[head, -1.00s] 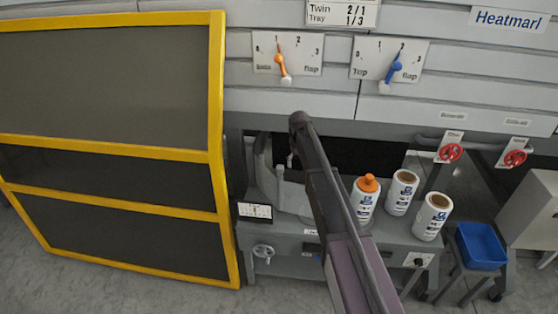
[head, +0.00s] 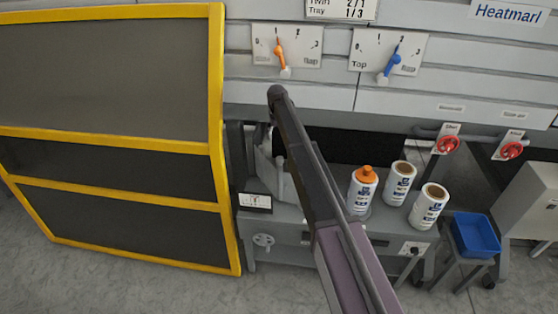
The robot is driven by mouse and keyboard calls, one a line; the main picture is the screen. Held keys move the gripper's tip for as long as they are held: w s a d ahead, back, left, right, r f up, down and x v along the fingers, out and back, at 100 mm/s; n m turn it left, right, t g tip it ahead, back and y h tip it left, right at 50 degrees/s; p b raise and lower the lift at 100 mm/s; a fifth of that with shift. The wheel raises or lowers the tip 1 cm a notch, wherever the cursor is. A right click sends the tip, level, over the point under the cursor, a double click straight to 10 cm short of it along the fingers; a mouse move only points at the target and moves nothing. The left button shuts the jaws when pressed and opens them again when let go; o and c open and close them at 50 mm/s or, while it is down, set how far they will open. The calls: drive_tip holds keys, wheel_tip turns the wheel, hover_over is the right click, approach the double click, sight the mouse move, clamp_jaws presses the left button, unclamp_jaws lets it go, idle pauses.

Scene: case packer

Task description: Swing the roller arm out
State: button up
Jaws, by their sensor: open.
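In the head view, grey upright parts (head: 265,160) stand at the left end of the grey machine bench, beside the yellow-framed guard. They may include the roller arm, but I cannot tell which part it is. My own dark arm link crosses in front of the bench and covers part of this area. The link's upper end is just above and to the right of these uprights. My gripper does not show; it is out of sight beyond the link.
A yellow-framed guard (head: 217,170) fills the left. An orange-capped bottle (head: 362,190) and two white rolls (head: 400,184) (head: 429,207) stand on the bench (head: 300,236). Dial pointers (head: 281,57) (head: 390,63) are above.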

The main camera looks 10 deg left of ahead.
sight(280, 158)
drive_tip(key=shift+w+d+f+b, duration=0.1)
drive_tip(key=shift+f+b, duration=3.25)
drive_tip(key=shift+f, duration=0.05)
drive_tip(key=shift+d+f+b, duration=0.1)
drive_tip(key=shift+f+b, duration=3.2)
drive_tip(key=shift+f, duration=0.05)
clamp_jaws()
